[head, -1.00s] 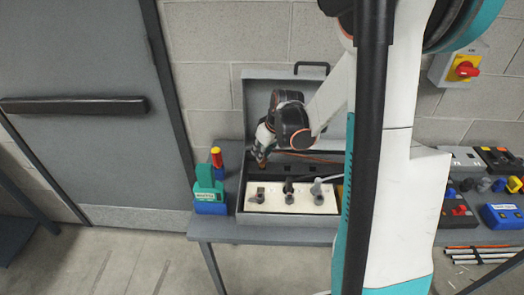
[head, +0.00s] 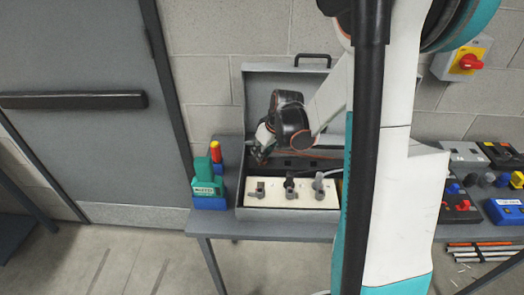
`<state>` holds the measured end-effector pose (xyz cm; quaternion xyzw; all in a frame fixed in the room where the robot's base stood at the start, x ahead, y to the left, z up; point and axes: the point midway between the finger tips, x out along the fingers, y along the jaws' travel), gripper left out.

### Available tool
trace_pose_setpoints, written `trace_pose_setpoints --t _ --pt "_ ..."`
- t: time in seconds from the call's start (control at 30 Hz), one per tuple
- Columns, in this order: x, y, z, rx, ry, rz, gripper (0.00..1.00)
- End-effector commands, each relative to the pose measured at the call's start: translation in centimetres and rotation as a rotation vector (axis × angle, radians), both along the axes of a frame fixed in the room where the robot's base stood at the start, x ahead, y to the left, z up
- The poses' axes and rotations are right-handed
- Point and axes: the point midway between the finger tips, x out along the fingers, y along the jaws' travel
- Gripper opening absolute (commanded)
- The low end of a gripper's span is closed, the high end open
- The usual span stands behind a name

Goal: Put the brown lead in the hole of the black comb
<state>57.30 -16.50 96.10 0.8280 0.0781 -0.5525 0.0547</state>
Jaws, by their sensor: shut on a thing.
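My gripper (head: 260,157) is over the left part of an open grey case, above the back left edge of its white panel. It is small and partly dark here, and it is shut on the brown lead. The thin orange-brown cable of the brown lead (head: 318,156) runs from near the gripper to the right, across the back of the case. A black strip with holes (head: 301,165), apparently the black comb, lies behind the white panel. The lead's held end is too small to make out, and I see no contact with a hole.
The white panel (head: 270,203) carries three upright fittings, the middle one black. The case (head: 258,212) has its lid raised behind. A green-and-blue tool (head: 207,185) stands to the left. Boxes with coloured knobs (head: 463,208) stand at right. My arm hides the case's right side.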

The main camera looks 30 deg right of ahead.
Motion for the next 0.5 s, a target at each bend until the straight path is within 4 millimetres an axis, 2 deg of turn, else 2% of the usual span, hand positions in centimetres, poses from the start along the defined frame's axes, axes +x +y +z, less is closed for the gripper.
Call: trace_pose_setpoints --t 0.27,0.3,0.37,0.5 --pt "0.00 0.00 -0.67 0.000 0.000 0.000 0.00" --pt "0.00 0.00 -0.61 0.000 0.000 0.000 0.27" --pt "0.00 0.01 -0.60 0.000 0.000 0.000 0.41" --pt "0.00 0.00 -0.58 0.000 0.000 0.000 0.42"
